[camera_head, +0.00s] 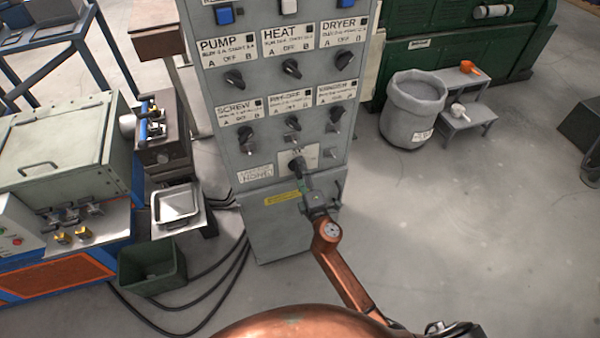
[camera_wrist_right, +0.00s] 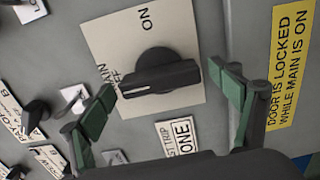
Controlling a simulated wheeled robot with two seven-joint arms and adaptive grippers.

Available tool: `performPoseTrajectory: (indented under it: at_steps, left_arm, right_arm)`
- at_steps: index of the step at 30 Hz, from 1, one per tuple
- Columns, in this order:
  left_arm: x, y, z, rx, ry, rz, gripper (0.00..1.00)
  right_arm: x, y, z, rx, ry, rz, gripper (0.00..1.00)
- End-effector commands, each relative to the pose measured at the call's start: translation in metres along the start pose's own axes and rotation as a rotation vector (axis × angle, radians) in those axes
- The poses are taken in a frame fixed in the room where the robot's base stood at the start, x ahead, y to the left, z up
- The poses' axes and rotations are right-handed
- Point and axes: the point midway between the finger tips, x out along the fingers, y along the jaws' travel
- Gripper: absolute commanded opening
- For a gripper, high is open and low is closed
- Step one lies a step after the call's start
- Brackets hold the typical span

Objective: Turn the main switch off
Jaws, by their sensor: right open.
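The main switch is a black rotary knob (camera_wrist_right: 155,72) on a pale square plate (camera_wrist_right: 112,38) low on the grey control cabinet (camera_head: 225,190). In the right wrist view "ON" is printed at the plate's top and "MAIN" at its left edge; other lettering there is partly hidden. The knob's bar lies nearly level in that view. My right gripper (camera_wrist_right: 160,84) has its green-padded fingers spread, one on each side of the bar; whether either touches it I cannot tell. In the head view the gripper (camera_head: 301,184) is just below the knob. My left gripper is out of view.
A yellow sign (camera_wrist_right: 286,65) says the door is locked while main is on. Several smaller selector knobs (camera_head: 291,68) sit above the main switch. A green bin (camera_head: 152,266) and cables lie left of the cabinet; a grey bin (camera_head: 413,115) stands right.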

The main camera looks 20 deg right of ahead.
Motion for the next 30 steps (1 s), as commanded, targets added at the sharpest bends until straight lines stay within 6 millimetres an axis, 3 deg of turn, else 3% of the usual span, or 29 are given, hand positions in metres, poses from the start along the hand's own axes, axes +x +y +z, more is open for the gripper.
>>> performPoseTrajectory:
  at_steps: [5,19,24,30]
  left_arm:
    - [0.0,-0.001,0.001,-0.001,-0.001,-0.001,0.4]
    - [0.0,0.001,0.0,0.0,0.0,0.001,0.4]
    - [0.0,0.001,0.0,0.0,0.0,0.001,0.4]
    - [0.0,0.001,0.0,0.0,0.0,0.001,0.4]
  right_arm:
    - [-0.014,-0.001,0.001,0.001,-0.001,-0.001,0.84]
    - [-0.103,-0.001,0.0,0.002,-0.001,-0.002,0.84]
    - [-0.117,0.0,0.0,0.001,0.0,-0.001,0.84]
    - [-0.12,0.0,-0.001,0.0,0.0,-0.001,0.84]
